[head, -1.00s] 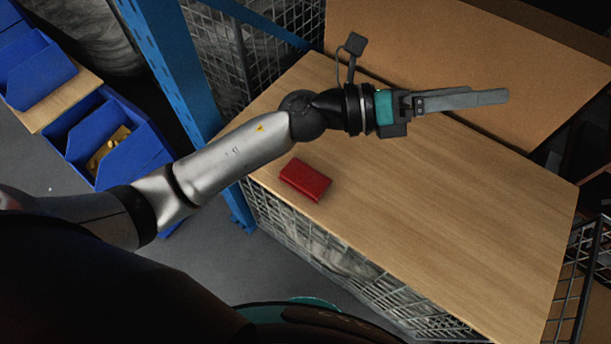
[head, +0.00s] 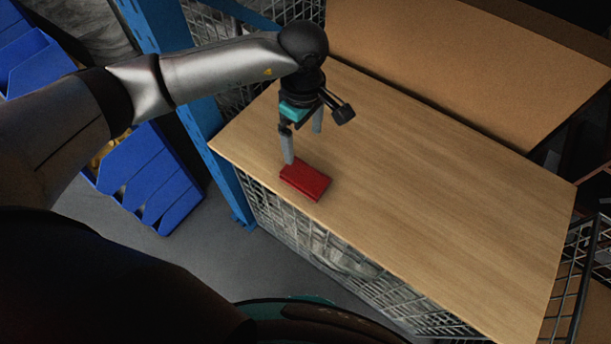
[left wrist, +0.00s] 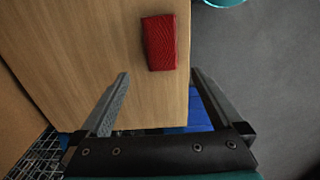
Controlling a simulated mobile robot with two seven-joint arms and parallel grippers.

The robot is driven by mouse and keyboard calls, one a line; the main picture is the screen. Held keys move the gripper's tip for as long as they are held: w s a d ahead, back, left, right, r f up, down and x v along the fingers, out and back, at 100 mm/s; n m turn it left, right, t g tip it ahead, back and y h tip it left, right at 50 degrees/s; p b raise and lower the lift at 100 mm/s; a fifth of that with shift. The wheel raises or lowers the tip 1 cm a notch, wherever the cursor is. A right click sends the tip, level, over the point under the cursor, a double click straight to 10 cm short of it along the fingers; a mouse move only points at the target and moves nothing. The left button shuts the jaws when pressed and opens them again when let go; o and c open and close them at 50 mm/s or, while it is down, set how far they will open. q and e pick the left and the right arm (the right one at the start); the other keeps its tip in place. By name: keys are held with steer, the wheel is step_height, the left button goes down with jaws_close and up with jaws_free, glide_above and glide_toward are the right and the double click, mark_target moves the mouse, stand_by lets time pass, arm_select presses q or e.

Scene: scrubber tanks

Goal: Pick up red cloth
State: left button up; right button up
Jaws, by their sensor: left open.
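The red cloth (head: 305,180) is a folded block lying flat on the wooden table top (head: 420,190), close to its front left edge. My left gripper (head: 303,143) is above the table just behind the cloth, open, with its fingers pointing down. One fingertip shows right beside the cloth's far edge; I cannot tell whether it touches. In the left wrist view the cloth (left wrist: 159,42) lies ahead of the two spread fingers (left wrist: 160,80), with nothing between them but table and floor. My right gripper is not in view.
A blue post (head: 165,60) stands at the table's left, with blue bins (head: 150,180) beyond it. A brown board (head: 450,60) rises along the back. Wire mesh (head: 320,250) hangs below the front edge. The table's middle and right are clear.

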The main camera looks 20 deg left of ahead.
arm_select(q)
glide_above(306, 175)
steer(key=f, duration=0.7)
steer(key=shift+w+a+f+b, duration=0.15)
steer(key=shift+w+a+b, duration=0.1)
steer(key=shift+b, duration=0.1)
steer(key=shift+s+d+f+b, duration=0.1)
steer(key=shift+s+f+b, duration=0.05)
steer(key=shift+f, duration=1.2)
steer(key=shift+s+d+f+b, duration=0.1)
steer(key=shift+f+b, duration=0.05)
steer(key=shift+f, duration=1.2)
steer(key=c, duration=1.1)
